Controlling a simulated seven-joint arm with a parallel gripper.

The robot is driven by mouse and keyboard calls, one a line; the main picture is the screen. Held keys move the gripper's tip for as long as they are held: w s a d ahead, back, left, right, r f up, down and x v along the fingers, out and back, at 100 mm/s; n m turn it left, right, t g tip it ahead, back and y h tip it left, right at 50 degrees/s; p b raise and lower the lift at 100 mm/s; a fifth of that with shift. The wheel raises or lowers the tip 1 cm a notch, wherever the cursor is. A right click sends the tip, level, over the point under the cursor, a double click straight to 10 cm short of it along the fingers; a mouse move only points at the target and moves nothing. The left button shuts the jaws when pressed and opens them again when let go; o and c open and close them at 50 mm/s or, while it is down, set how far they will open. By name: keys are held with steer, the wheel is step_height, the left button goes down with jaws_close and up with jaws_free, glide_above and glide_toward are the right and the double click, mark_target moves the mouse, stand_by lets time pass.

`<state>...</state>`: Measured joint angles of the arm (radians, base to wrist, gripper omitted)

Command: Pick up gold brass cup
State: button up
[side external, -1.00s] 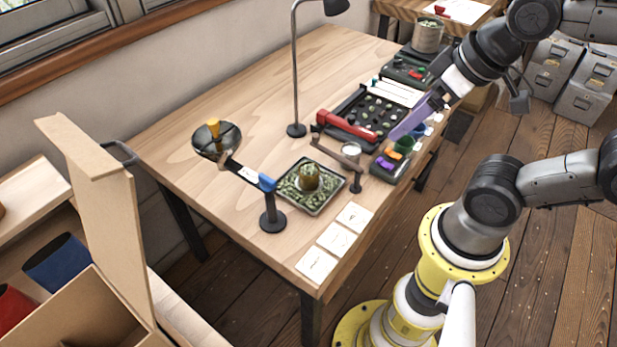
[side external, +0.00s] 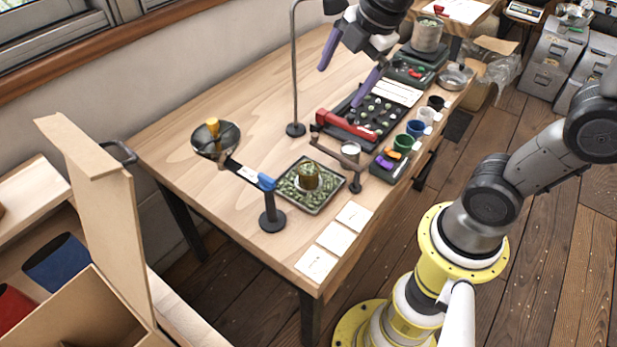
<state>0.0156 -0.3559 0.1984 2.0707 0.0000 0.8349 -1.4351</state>
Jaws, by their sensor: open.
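A gold, brass-coloured cup (side external: 308,176) stands upright in a square tray (side external: 323,207) of green beans near the middle of the table. It seems to sit on a small pale base, and the beans surround it. My gripper (side external: 340,86) has two purple fingers spread apart with nothing between them. It hangs above the far part of the table, well above and behind the cup, near the lamp pole.
A lamp pole (side external: 294,70) stands behind the tray. A balance-like stand (side external: 270,205) with a dark pan (side external: 201,148) is at left, and a small post (side external: 356,180) at right. White cards (side external: 335,238) lie in front.

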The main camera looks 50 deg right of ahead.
steer(key=w+f+n+g, duration=0.2)
steer(key=w+f+n, duration=0.1)
steer(key=w+f, duration=0.3)
steer(key=n+g, duration=0.1)
steer(key=g, duration=0.2)
glide_above(308, 169)
steer(key=s+a, duration=0.2)
step_height(308, 169, down, 18)
steer(key=shift+w+d+f, duration=0.1)
steer(key=shift+w+f, duration=0.05)
steer(key=shift+f, duration=1.45)
steer(key=shift+w+f, duration=0.1)
steer(key=shift+f, duration=1.5)
jaws_close()
